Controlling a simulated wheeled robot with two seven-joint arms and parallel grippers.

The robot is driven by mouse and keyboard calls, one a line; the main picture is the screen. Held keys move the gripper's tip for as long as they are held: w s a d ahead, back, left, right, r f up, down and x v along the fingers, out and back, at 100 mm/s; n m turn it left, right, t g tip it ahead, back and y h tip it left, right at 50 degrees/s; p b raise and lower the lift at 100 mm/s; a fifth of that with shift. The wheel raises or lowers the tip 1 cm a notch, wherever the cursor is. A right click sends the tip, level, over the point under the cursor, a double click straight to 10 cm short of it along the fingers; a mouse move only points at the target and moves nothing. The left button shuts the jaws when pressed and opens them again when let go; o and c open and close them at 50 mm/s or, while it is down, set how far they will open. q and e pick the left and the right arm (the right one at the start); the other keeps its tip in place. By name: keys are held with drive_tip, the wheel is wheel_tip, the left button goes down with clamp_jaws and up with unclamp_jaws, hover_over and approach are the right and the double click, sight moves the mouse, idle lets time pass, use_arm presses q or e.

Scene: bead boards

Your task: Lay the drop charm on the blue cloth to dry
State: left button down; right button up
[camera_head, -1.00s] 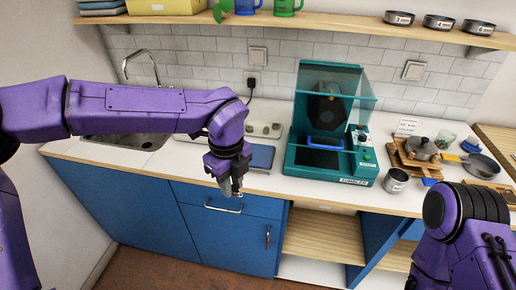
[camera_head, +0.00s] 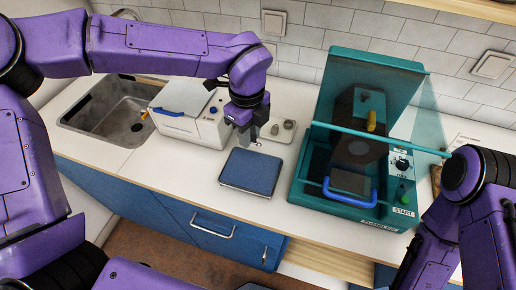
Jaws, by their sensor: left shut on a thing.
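The blue cloth (camera_head: 249,171) is a flat, dark blue square with a pale edge, lying on the white counter left of the teal machine. My left gripper (camera_head: 252,141) points down just behind the cloth's far edge, above the counter. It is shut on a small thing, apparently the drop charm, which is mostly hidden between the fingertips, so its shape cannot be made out. The cloth looks bare. My right arm comes in at the right edge, and its gripper is out of view.
A pale tray (camera_head: 266,139) with several small pieces lies behind the gripper. A white box (camera_head: 188,130) with a blue handle stands left, beside the sink (camera_head: 122,112). The teal tumbler (camera_head: 345,203), its clear lid raised, stands close on the right.

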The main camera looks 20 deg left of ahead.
use_arm(q)
drive_tip(key=p, duration=0.2)
hover_over(250, 168)
drive_tip(key=s, duration=0.1)
wheel_tip(250, 168, down, 5)
drive_tip(key=shift+s+f, duration=0.1)
drive_tip(key=shift+f, duration=0.1)
drive_tip(key=f, duration=0.1)
drive_tip(key=w+f, duration=0.1)
drive_tip(key=f, duration=0.2)
drive_tip(key=shift+w, duration=0.4)
drive_tip(key=shift+s+r, duration=0.1)
drive_tip(key=shift+s, duration=0.35)
drive_tip(key=c, duration=0.9)
unclamp_jaws()
drive_tip(key=shift+w+a, duration=0.1)
drive_tip(key=shift+w+f, duration=0.15)
drive_tip(key=shift+f, duration=0.05)
use_arm(e)
drive_tip(key=shift+s+r, duration=0.35)
drive_tip(key=shift+r, duration=0.2)
drive_tip(key=shift+s+r, duration=0.35)
drive_tip(key=shift+r, duration=0.2)
use_arm(q)
drive_tip(key=shift+r, duration=0.1)
